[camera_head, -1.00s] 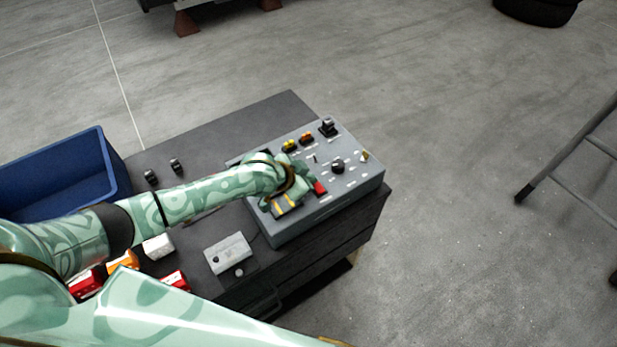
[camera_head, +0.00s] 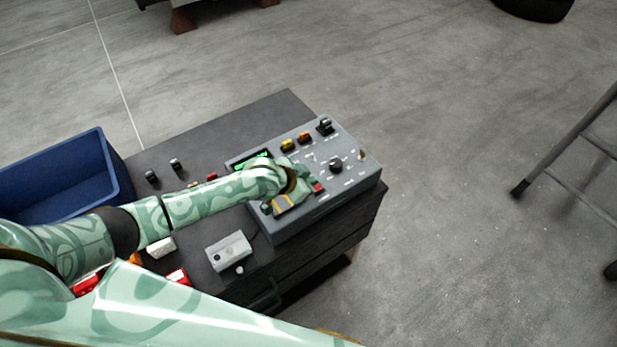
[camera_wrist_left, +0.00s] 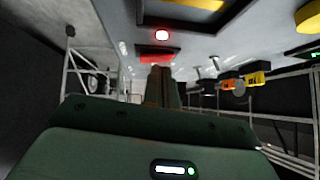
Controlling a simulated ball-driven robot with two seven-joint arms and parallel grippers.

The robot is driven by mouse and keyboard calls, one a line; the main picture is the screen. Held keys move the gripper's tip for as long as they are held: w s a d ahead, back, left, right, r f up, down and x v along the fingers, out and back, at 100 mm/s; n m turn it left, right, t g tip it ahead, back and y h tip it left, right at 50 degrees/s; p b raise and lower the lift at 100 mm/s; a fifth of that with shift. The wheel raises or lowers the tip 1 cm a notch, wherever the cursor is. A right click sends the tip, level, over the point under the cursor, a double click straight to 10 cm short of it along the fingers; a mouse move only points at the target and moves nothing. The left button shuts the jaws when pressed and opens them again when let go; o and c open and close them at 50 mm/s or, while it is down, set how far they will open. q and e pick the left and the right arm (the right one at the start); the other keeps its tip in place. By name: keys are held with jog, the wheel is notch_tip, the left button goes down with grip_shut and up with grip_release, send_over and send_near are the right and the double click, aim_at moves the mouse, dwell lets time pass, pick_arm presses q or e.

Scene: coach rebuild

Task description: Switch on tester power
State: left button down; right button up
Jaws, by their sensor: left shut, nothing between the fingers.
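The tester (camera_head: 345,190) is a grey box with knobs and switches on its sloped top, standing on the dark cabinet. A green-lit display (camera_head: 252,160) shows at its left, partly behind my arm. My left gripper (camera_head: 310,183) is over the panel by a red switch (camera_head: 318,188). In the left wrist view the shut, empty fingers (camera_wrist_left: 163,85) point at the red switch (camera_wrist_left: 158,57); I cannot tell whether they touch it. A red lamp (camera_wrist_left: 162,35) glows just beyond the switch. My right gripper is not in view.
The dark cabinet top (camera_head: 290,103) is clear behind the tester. A blue bin (camera_head: 118,175) stands at its left. A small grey box (camera_head: 230,250) lies in front, with red and white items near my arm. A metal frame (camera_head: 570,135) stands on the floor at right.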

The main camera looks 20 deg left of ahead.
pick_arm(q)
jog(key=shift+r, duration=0.1)
jog(key=r+p, duration=0.1)
jog(key=p, duration=0.1)
jog(key=r+p, duration=0.4)
jog(key=shift+w+a, duration=0.15)
jog(key=shift+a, duration=0.1)
jog(key=a+v, duration=0.2)
jog(key=v, duration=0.6)
jog(key=shift+a, duration=0.1)
